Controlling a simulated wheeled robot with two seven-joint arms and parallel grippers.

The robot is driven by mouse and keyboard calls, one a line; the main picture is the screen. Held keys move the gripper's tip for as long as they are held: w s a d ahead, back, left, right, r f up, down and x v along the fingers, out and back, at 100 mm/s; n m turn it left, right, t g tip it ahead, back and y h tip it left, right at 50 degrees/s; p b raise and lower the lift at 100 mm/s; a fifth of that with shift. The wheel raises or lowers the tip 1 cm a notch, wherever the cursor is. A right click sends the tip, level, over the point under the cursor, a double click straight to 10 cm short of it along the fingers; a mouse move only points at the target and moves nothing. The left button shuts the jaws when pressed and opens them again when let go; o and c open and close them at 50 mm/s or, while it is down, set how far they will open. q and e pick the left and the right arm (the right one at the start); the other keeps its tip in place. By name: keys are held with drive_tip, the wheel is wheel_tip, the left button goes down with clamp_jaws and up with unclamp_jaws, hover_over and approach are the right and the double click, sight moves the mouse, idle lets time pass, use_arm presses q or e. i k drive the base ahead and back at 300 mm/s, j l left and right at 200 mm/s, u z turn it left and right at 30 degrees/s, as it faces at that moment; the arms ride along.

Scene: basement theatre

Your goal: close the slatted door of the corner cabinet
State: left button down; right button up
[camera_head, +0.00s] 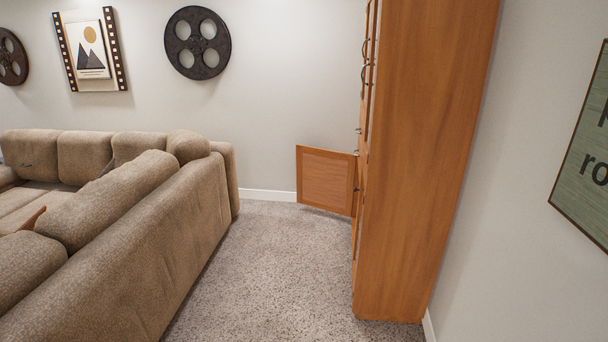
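A tall orange-brown wooden cabinet (425,160) stands against the right wall, and I see mostly its plain side panel. A low cabinet door (326,180) stands open, sticking out to the left from the cabinet's front. Its panel has a framed border; slats are too fine to make out clearly. Upper doors with dark curved handles (365,60) show edge-on and look shut. The cabinet's front and inside are mostly hidden from this angle. Neither of my grippers is in view.
A tan sectional sofa (150,235) fills the left side. A strip of grey carpet (270,265) between sofa and cabinet is clear. Film-reel decorations (197,43) and a framed picture (91,50) hang on the far wall; a green sign (590,155) hangs at right.

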sight(326, 177)
drive_tip(key=i+u, duration=0.1)
drive_tip(key=i, duration=3)
